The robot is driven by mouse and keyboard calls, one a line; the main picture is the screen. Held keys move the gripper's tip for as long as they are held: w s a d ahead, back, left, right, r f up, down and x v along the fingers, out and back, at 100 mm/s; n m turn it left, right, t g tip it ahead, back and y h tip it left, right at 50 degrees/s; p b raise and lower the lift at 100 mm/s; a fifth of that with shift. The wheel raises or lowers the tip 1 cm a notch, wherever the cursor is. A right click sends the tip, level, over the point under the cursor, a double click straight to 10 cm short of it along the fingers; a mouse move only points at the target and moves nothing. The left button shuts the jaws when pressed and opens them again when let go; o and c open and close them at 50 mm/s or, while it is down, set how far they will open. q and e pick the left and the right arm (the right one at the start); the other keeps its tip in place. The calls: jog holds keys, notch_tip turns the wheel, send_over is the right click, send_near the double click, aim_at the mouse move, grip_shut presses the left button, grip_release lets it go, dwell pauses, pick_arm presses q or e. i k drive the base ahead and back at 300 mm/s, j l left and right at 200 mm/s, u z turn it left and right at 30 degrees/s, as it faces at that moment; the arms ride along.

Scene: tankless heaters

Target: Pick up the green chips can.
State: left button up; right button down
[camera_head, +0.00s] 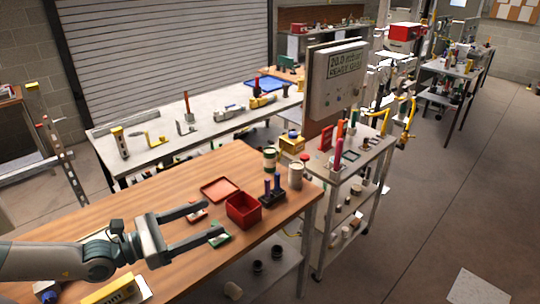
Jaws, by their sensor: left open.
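A small upright can with green and pale bands, which looks like the green chips can (269,161), stands near the far right edge of the wooden table (165,200). My left gripper (212,219) reaches in from the left over the table. Its two fingers are spread apart with nothing held between them. The can is beyond the fingertips, up and to the right, well clear of them. My right gripper does not show.
A red open box (243,210) and a dark holder with purple-topped items (272,196) stand between gripper and can. A pale can (295,175) is right of the green one. A red tray (220,189) lies to its left. A cart (350,155) stands beyond the table.

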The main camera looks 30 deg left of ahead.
aim_at(269, 153)
jog(key=i+j, duration=0.55)
jog(key=i, duration=0.2)
jog(key=i+j, duration=0.6)
jog(key=i, duration=0.15)
